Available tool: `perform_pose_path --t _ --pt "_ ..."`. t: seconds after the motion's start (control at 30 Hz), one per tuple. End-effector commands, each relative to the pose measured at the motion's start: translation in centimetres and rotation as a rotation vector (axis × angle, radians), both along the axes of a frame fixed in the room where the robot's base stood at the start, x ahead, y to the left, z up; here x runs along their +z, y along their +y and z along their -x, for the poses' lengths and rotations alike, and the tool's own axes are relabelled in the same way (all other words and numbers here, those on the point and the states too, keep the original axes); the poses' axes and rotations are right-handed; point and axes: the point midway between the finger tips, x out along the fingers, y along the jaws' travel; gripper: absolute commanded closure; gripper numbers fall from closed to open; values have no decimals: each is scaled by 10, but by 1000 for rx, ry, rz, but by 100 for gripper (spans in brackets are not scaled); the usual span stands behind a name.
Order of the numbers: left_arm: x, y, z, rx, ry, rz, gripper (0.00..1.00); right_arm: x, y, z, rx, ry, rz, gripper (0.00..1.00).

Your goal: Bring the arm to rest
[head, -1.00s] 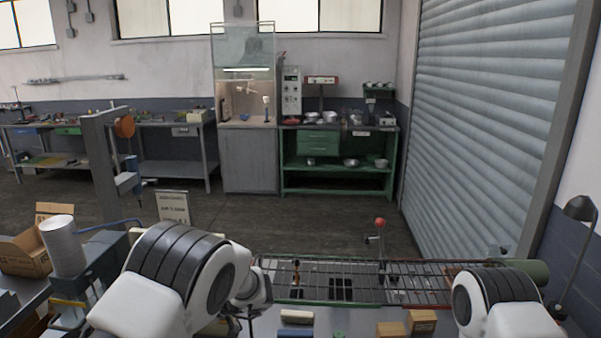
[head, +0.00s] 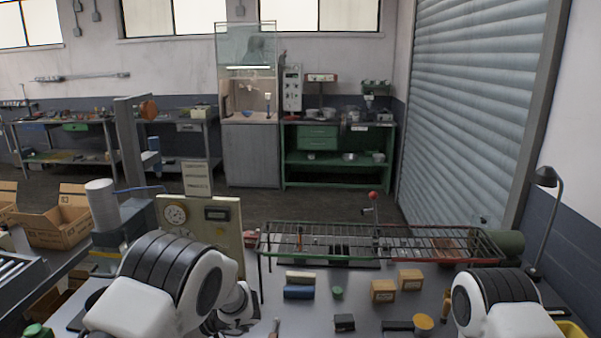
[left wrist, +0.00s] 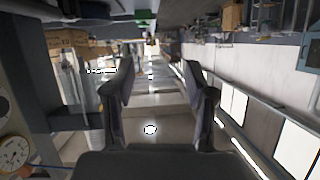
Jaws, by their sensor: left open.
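My left arm comes in at the lower left of the head view, its white and dark shoulder casing in front of the bench. Its gripper is not clear in the head view. In the left wrist view my left gripper (left wrist: 160,95) is open, its two dark fingers apart with nothing between them. That view looks out over the room, tipped over, with the windows at the lower right. My right arm shows only as a white and dark casing at the lower right of the head view. Its gripper is out of sight.
A wire rack (head: 385,243) spans the back of the grey bench (head: 300,325). A dial panel (head: 222,232) stands left of it, by my left arm. Small boxes (head: 383,291), a blue block (head: 299,293) and a black block (head: 344,322) lie in front. A lamp (head: 541,215) stands right.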

Motion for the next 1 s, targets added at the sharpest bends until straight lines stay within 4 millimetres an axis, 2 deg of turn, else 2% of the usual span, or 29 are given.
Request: perform_pose_path --t 0.03,0.17,0.37,0.47,0.53,0.57,0.63,0.67,0.7,0.8,0.9,1.0 --pt "-16 8 8 2 31 -7 45 -8 0 0 0 0 0 60" --pt "-50 34 28 -35 132 -48 45 -21 0 0 0 0 0 60" --pt "-119 79 63 -241 334 -102 45 -43 0 0 0 1 0 60" --pt "-166 93 88 -418 451 -80 45 -56 0 0 0 1 0 60" --pt "-208 94 114 -583 542 -15 45 -66 0 0 0 1 0 60" --pt "-226 91 128 -661 580 30 45 -70 0 0 0 1 0 60" --pt "-266 74 169 -841 665 175 45 -77 0 0 0 1 0 60" --pt "-279 63 189 -915 696 250 45 -79 0 1 0 1 0 60" --pt "-293 46 218 -1006 735 360 45 -81 0 1 0 1 0 60" --pt "-302 -1 283 -1183 802 631 45 -79 0 1 0 1 0 60" --pt "-296 -38 329 -1286 842 835 45 -78 0 0 0 1 0 60" --pt "-295 -55 345 -1304 839 948 45 -78 0 0 0 1 0 60"
